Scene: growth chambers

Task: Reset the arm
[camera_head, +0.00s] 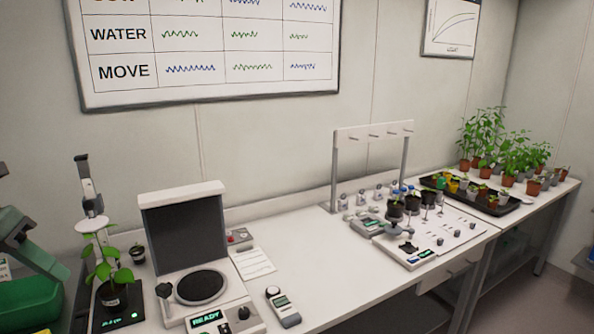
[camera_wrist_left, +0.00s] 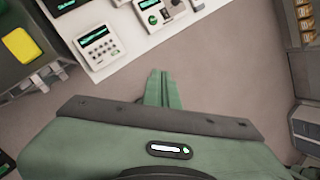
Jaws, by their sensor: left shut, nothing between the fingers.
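My left gripper (camera_wrist_left: 160,74) shows in the left wrist view. Its green body fills the lower part of that view, and its two green fingers lie together in the middle, shut and empty. The fingers point over bare floor (camera_wrist_left: 222,75), apart from the bench edge. In the head view I cannot clearly make out the left gripper. My right gripper and right arm are in neither view.
A white bench (camera_head: 310,262) runs along the wall. It bears a potted plant (camera_head: 103,262), a device reading READY (camera_head: 207,318), a hook rack (camera_head: 335,185) and a black plant tray (camera_head: 510,207).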

